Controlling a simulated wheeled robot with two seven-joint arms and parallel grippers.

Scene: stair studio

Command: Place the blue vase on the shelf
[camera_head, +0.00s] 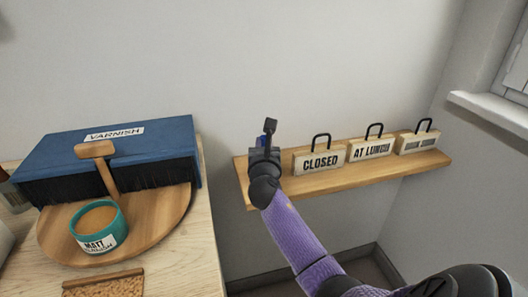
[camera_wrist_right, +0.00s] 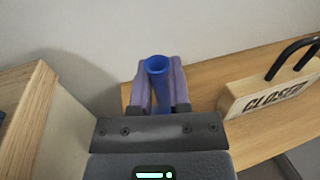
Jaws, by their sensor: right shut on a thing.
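The blue vase (camera_wrist_right: 157,68) shows in the right wrist view, upright between the fingers of my right gripper (camera_wrist_right: 158,90), which is shut on it. In the head view my right gripper (camera_head: 265,146) is at the left end of the wooden shelf (camera_head: 330,180), and only a sliver of the blue vase (camera_head: 260,142) shows behind it. The shelf also shows in the right wrist view (camera_wrist_right: 205,95). The vase's base is hidden, so I cannot tell whether it touches the shelf. My left gripper is not in view.
On the shelf stand a CLOSED sign (camera_head: 320,162), an AT LUNCH sign (camera_head: 371,150) and a third sign (camera_head: 417,142), right of my gripper.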

